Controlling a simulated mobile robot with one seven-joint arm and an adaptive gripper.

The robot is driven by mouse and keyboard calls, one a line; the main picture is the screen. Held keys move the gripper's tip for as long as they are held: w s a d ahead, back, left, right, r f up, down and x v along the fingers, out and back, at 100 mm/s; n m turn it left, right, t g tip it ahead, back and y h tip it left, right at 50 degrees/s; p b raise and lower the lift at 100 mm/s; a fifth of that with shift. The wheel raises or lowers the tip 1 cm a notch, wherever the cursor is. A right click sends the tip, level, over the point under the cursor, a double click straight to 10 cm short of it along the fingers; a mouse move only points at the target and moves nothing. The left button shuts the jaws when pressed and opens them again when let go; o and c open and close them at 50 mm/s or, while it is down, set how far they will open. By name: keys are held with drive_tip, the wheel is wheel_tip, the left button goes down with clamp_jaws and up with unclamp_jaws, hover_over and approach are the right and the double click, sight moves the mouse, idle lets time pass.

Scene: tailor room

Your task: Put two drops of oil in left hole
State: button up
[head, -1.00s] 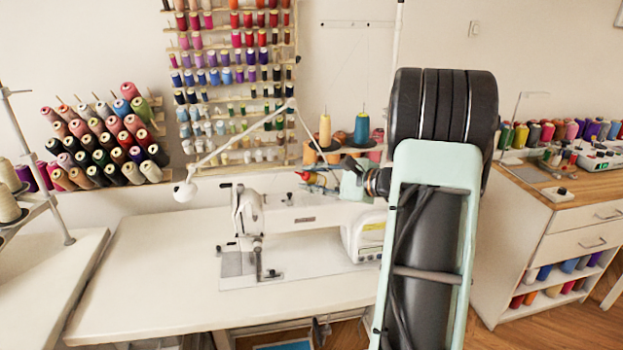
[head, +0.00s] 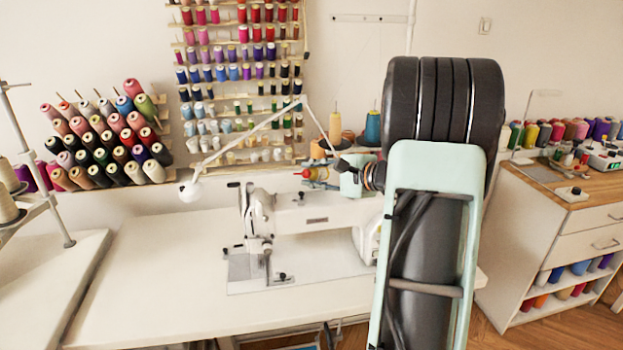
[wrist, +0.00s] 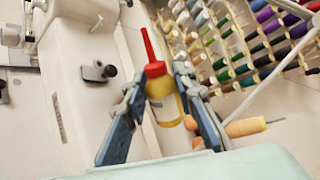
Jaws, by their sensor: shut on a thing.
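My gripper (wrist: 166,98) is shut on a small oil bottle (wrist: 165,105) with a yellow body, a red cap and a thin red nozzle. In the wrist view the bottle sits between the two blue fingers, nozzle toward the top of the picture. In the head view my gripper (head: 318,175) is small, above the white sewing machine (head: 318,215), with a bit of red and yellow at it. The machine stands on a white table (head: 150,280). The wrist view shows part of the machine (wrist: 75,90) left of the bottle. I cannot make out any oil holes.
A lamp (head: 190,190) on a jointed arm reaches over the machine's left side. A thread rack (head: 245,90) hangs on the wall behind. Cones (head: 115,145) stand at the left. A wooden-topped cabinet (head: 555,220) is at the right. The table's left part is bare.

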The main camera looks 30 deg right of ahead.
drive_tip(key=shift+d+f+n+h+b, duration=0.15)
drive_tip(key=shift+f+n+h+b, duration=0.3)
drive_tip(key=shift+n+b, duration=0.45)
drive_tip(key=shift+r, duration=0.15)
drive_tip(key=shift+w, duration=0.1)
drive_tip(key=shift+f+n+h+b, duration=0.25)
drive_tip(key=shift+n+h+b, duration=0.1)
drive_tip(key=shift+b, duration=1.15)
drive_tip(key=shift+r+n+h+b, duration=0.1)
drive_tip(key=shift+n+h+b, duration=0.4)
drive_tip(key=shift+b, duration=2.2)
drive_tip(key=shift+r+n+t+b, duration=0.25)
drive_tip(key=shift+n+b, duration=0.4)
drive_tip(key=shift+b, duration=1)
drive_tip(key=shift+b, duration=0.6)
drive_tip(key=shift+r+p, duration=0.1)
drive_tip(key=shift+p, duration=0.2)
